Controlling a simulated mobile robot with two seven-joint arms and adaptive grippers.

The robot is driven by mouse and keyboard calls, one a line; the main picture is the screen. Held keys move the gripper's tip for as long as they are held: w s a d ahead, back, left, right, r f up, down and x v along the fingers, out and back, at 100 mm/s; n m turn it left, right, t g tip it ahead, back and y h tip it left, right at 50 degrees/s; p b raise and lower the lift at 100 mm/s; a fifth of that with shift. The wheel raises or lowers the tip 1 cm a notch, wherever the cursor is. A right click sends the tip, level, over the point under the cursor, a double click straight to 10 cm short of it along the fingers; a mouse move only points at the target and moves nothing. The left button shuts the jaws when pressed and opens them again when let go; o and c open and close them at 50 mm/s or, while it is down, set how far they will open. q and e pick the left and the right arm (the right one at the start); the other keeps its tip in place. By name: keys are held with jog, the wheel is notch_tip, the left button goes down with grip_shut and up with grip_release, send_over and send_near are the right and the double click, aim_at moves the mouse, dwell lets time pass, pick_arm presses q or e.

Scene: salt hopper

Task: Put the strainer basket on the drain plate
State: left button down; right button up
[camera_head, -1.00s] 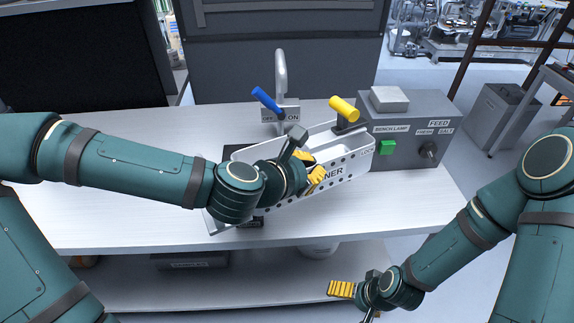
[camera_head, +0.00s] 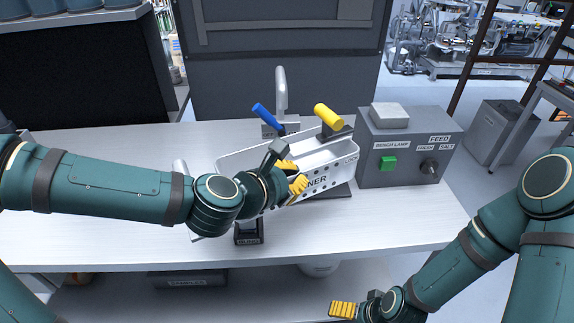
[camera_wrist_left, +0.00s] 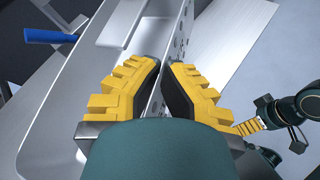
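The strainer basket (camera_head: 335,163) is a long white open box with a holed front wall and a partly covered label ending in "NER". It sits or hovers over the white bench; contact is unclear. My left gripper (camera_head: 293,175) has its yellow fingers on either side of the basket's near wall. The left wrist view shows this grip (camera_wrist_left: 163,80) with the basket's inside (camera_wrist_left: 85,85) to the left. A dark flat plate (camera_head: 340,193), likely the drain plate, shows under the basket's right end; the rest is hidden. My right gripper (camera_head: 342,310) is low, before the bench; its opening is unclear.
A tap with a blue lever (camera_head: 265,116) stands behind the basket. A yellow handle (camera_head: 328,116) rises at its back right. A grey control box (camera_head: 405,155) with a green switch stands right. A small black labelled block (camera_head: 248,233) is at the front.

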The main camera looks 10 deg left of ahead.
pick_arm(q)
jog(key=shift+w+f+p, duration=0.15)
jog(key=shift+w+p, duration=0.65)
jog(key=shift+w, duration=0.3)
jog(key=w+a, duration=0.4)
jog(key=w, duration=0.9)
jog(key=shift+w+f+b, duration=0.15)
jog(key=shift+f+b, duration=0.9)
jog(key=shift+f, duration=2.05)
jog(key=shift+w+f+b, duration=0.1)
jog(key=shift+f+b, duration=0.95)
jog(key=shift+f, duration=2)
jog(key=shift+r, duration=0.1)
jog(key=c, duration=1.1)
grip_release()
jog(key=shift+c, duration=0.2)
